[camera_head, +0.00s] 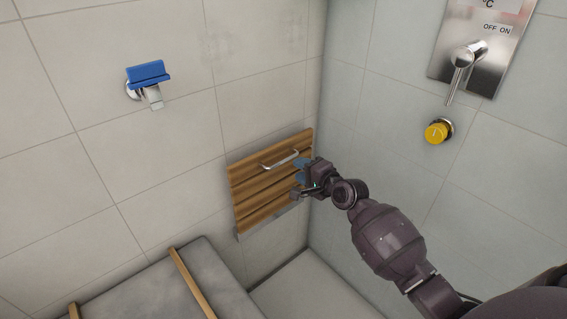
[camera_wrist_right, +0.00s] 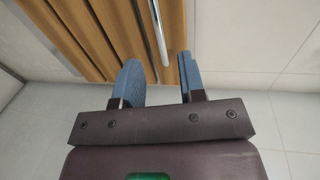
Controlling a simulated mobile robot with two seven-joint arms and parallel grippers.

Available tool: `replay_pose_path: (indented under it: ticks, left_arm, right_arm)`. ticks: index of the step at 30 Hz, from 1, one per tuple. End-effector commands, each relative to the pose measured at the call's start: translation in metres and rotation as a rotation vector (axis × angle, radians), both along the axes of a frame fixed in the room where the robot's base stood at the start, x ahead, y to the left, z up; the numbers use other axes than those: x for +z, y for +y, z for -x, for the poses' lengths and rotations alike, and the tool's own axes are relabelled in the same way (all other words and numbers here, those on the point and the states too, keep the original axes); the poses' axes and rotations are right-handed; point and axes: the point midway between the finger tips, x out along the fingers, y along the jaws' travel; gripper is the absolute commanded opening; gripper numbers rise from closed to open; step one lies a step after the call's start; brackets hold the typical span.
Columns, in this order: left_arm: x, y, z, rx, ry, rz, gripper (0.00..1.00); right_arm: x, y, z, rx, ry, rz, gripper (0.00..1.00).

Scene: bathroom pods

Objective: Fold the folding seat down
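The folding seat (camera_head: 262,199) is made of wooden slats and stands upright, flat against the left tiled wall near the corner. A metal bar handle (camera_head: 278,160) is on its upper part. My right gripper (camera_head: 300,177) is in front of the seat's right side, a little below and right of the handle. In the right wrist view, its two blue fingers (camera_wrist_right: 158,78) are apart with nothing visibly held between them. The slats (camera_wrist_right: 100,35) and handle (camera_wrist_right: 157,30) lie ahead, with the handle's end between the fingertips' directions. My left gripper is not in view.
A blue wall fitting (camera_head: 149,75) is at the upper left. A chrome lever (camera_head: 463,70) and yellow knob (camera_head: 437,132) are on the right wall. A grey surface with wooden bars (camera_head: 190,283) is at the lower left. The floor (camera_head: 310,290) below the seat is clear.

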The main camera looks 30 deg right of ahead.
Motion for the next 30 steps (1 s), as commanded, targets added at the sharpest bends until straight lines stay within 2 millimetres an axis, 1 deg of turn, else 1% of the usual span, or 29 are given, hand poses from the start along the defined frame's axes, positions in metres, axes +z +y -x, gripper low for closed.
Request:
replay_pose_path:
  ticks: [1,9,15,20,27,28,30]
  left_arm:
    - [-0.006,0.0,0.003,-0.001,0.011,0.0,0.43]
    - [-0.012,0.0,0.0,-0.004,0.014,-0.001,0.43]
    - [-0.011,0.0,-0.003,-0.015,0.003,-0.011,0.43]
    - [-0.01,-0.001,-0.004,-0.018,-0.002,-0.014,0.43]
    - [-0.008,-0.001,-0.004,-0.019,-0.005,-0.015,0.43]
    - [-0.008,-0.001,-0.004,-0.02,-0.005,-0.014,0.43]
    - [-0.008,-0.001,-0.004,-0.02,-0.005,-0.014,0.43]
  right_arm:
    - [-0.007,0.001,-0.008,0.001,0.005,0.0,0.37]
    - [-0.015,0.007,-0.046,0.0,0.006,0.002,0.37]
    - [-0.016,0.009,-0.064,0.0,0.004,0.004,0.37]
    - [-0.016,0.009,-0.069,0.0,0.003,0.004,0.37]
    - [-0.014,0.009,-0.07,0.0,0.0,0.004,0.37]
    - [-0.014,0.009,-0.069,0.0,0.0,0.004,0.35]
    - [-0.014,0.009,-0.069,0.0,0.001,0.003,0.25]
